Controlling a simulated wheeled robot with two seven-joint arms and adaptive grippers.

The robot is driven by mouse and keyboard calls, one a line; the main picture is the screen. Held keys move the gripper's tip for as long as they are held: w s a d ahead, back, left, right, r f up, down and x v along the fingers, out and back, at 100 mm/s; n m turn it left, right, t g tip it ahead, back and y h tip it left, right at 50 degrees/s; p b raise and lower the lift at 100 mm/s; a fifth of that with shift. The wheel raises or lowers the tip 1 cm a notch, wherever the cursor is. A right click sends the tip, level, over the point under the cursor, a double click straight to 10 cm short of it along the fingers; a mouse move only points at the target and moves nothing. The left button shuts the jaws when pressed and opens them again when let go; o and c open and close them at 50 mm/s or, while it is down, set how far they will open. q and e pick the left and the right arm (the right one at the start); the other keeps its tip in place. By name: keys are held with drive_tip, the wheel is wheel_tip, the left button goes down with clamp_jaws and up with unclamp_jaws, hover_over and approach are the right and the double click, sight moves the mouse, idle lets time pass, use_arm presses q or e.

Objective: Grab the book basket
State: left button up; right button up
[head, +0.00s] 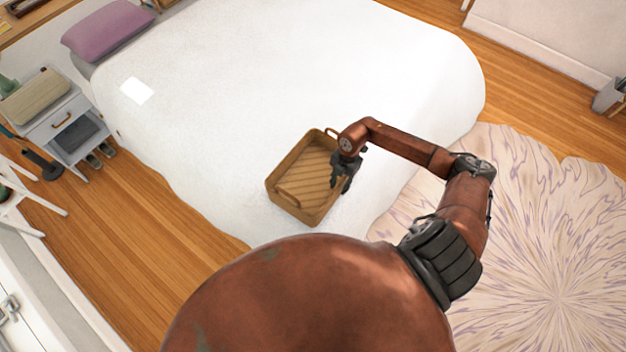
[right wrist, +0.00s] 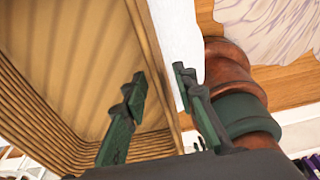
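The book basket (head: 306,172) is a brown woven rectangular basket with a loop handle at each end. It stands upright on the white bed near its front edge, and its visible inside looks empty. My right gripper (head: 342,186) is at the basket's right side. In the right wrist view the right gripper (right wrist: 160,77) is open, with one finger inside the basket (right wrist: 152,50) and the other outside, on either side of the wall. A gap shows between the fingers and the wall. My left gripper is not in view.
The bed (head: 240,80) has free room around the basket. A purple pillow (head: 106,30) lies at its far left. A nightstand (head: 58,120) stands left of the bed. A pale patterned rug (head: 540,240) covers the floor at right.

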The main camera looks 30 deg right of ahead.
sight(338, 195)
drive_tip(key=shift+s+a+f, duration=0.1)
drive_tip(key=shift+f, duration=0.9)
drive_tip(key=shift+s+a+f, duration=0.1)
drive_tip(key=shift+f, duration=0.85)
drive_tip(key=shift+c, duration=0.4)
clamp_jaws()
drive_tip(key=shift+w+r, duration=0.1)
